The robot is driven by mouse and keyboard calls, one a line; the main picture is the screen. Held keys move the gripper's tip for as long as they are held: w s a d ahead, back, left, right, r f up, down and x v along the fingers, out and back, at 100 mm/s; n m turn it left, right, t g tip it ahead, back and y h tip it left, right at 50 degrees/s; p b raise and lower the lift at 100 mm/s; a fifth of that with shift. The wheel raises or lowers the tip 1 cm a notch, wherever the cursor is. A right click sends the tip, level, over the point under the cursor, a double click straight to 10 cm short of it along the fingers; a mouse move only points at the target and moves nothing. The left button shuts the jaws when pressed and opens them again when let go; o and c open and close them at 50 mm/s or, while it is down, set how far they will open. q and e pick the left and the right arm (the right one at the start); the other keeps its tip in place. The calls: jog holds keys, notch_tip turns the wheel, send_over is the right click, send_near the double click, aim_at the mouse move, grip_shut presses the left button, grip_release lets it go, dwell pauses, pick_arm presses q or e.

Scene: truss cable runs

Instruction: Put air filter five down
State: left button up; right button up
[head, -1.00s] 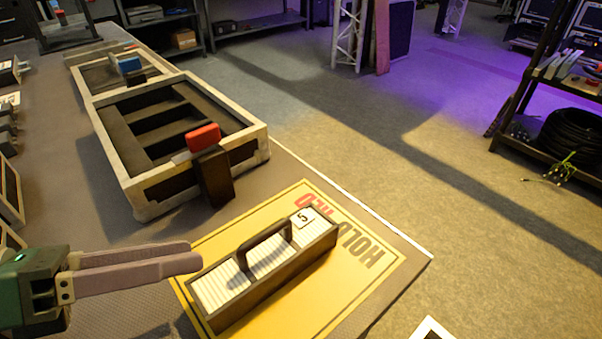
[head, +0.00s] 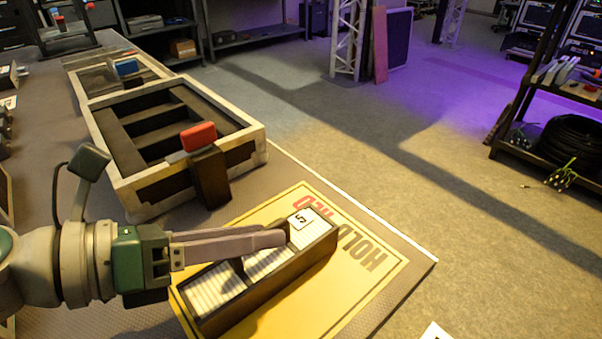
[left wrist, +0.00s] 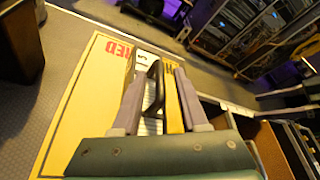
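Air filter five (head: 306,225), a long dark-framed box with a white pleated top, a dark handle and a "5" label, rests on the yellow mat (head: 335,292). The mat lies at the table's near corner and has red and dark lettering. My left gripper (head: 275,240) reaches over the filter from the left, with its fingers at the handle and partly hiding it. In the left wrist view, the handle (left wrist: 154,84) stands between the two spread fingers of my left gripper (left wrist: 158,76), with a gap beside it.
A pale-framed crate (head: 140,200) with dark slots stands behind the mat, with a red-topped latch (head: 198,136) on its near side. More crates stand farther back. Open floor (head: 440,240) lies right of the table edge. A shelf rack with coiled cable (head: 572,145) stands at right.

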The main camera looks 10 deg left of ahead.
pick_arm(q)
grip_shut()
dwell(1.2)
